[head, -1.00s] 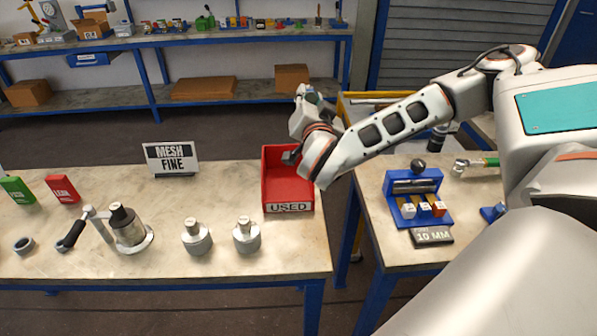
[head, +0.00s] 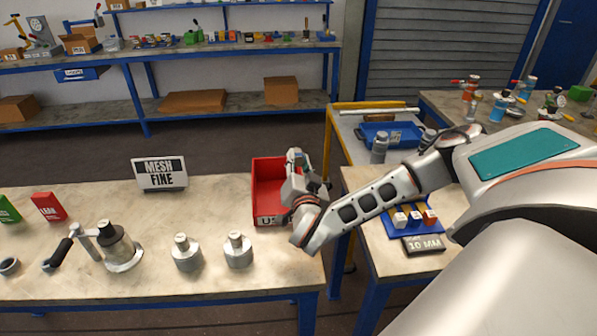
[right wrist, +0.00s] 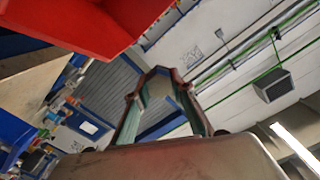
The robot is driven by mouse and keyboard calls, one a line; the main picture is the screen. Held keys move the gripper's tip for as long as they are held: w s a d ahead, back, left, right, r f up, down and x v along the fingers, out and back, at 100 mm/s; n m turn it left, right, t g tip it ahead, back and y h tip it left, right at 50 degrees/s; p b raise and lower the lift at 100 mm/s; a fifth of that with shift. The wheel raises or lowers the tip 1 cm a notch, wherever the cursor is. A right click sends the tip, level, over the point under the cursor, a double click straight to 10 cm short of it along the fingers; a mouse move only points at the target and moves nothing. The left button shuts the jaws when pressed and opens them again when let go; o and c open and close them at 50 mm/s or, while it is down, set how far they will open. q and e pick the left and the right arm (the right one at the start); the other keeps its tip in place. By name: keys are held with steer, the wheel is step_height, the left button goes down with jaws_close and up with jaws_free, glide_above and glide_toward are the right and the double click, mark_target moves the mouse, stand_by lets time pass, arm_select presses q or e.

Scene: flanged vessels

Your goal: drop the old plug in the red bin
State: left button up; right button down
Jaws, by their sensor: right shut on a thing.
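The red bin (head: 268,185), labelled USED, stands at the right end of the near bench. Its red wall also fills the upper left of the right wrist view (right wrist: 90,22). My right gripper (head: 318,186) is at the bin's right side in the head view, overlapping its right edge. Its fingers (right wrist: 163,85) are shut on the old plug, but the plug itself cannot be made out. I cannot tell whether the gripper is over the bin or just beside it. My left gripper is not in view.
A MESH FINE sign (head: 160,173) stands behind. A blue holder (head: 408,215) sits on the right bench, across a gap.

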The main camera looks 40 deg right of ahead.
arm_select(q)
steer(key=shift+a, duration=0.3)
arm_select(e)
steer(key=shift+f, duration=1.75)
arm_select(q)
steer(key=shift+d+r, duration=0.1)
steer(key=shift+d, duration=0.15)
arm_select(e)
steer(key=shift+f, duration=0.65)
steer(key=c, duration=1.7)
jaws_free()
steer(key=shift+f, duration=0.1)
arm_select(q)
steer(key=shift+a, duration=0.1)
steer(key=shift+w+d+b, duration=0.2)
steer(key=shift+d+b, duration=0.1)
arm_select(e)
steer(key=shift+r+v, duration=0.25)
steer(key=shift+v, duration=1.75)
steer(key=shift+r+v, duration=0.25)
steer(key=shift+v, duration=1.8)
steer(key=shift+r+v, duration=0.2)
steer(key=shift+v, duration=1.8)
